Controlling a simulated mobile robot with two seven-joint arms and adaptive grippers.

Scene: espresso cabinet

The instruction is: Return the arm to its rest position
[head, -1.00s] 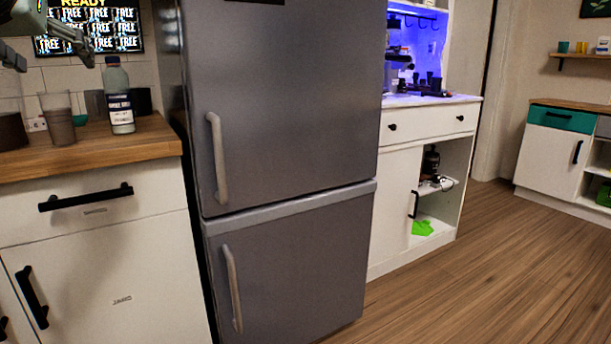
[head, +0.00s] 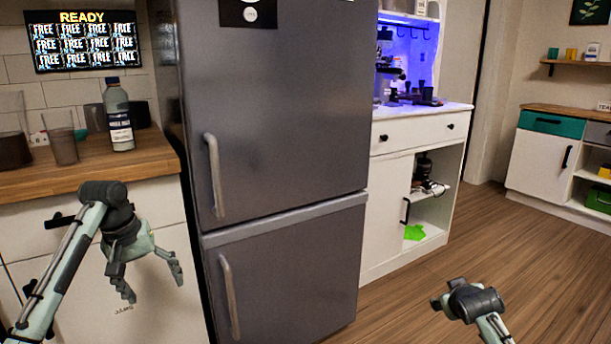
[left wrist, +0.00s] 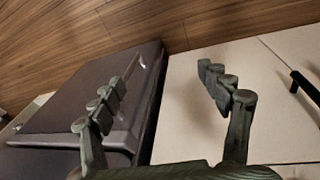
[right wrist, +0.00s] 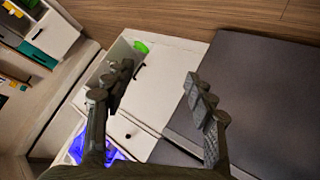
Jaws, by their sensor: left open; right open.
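My left gripper (head: 150,283) is open and empty in front of the white counter cabinet at the left of the head view. Its two fingers stand apart in the left wrist view (left wrist: 162,100), with nothing between them. My right arm's end (head: 468,300) shows low at the right of the head view, over the wood floor; its fingers are hidden there. In the right wrist view my right gripper (right wrist: 165,100) is open and empty.
A grey fridge (head: 275,130) stands in the middle. The wooden counter (head: 90,165) at the left bears a bottle (head: 119,120) and a cup (head: 64,148). The espresso cabinet (head: 385,205) stands right of the fridge. The wood floor (head: 420,270) at the right is clear.

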